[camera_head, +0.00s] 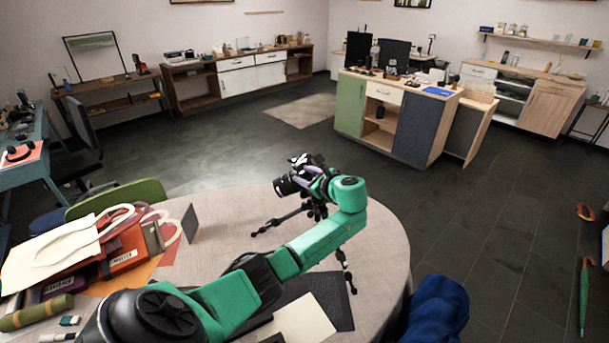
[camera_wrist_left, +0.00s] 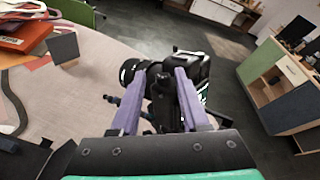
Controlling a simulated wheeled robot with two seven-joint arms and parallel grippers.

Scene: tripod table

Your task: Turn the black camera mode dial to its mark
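The black camera (camera_head: 290,184) sits on a small black tripod (camera_head: 262,229) on the round table (camera_head: 388,262). It also shows in the left wrist view (camera_wrist_left: 190,66), just beyond my fingers. My left gripper (camera_head: 318,178) is at the camera's near side, its arm reaching across the table. In the left wrist view its two purple fingers (camera_wrist_left: 160,95) stand apart, with dark parts of the camera or tripod head between and behind them. I cannot tell whether they touch anything. The mode dial and its mark cannot be made out. My right gripper is not in view.
Tote bags (camera_head: 62,254), a red folder (camera_head: 122,258) and an olive roll (camera_head: 36,312) crowd the table's left. A dark card (camera_head: 190,223) stands beside them. A black mat (camera_head: 318,293) and cream sheet (camera_head: 303,320) lie under my arm. A blue chair (camera_head: 437,308) is at right.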

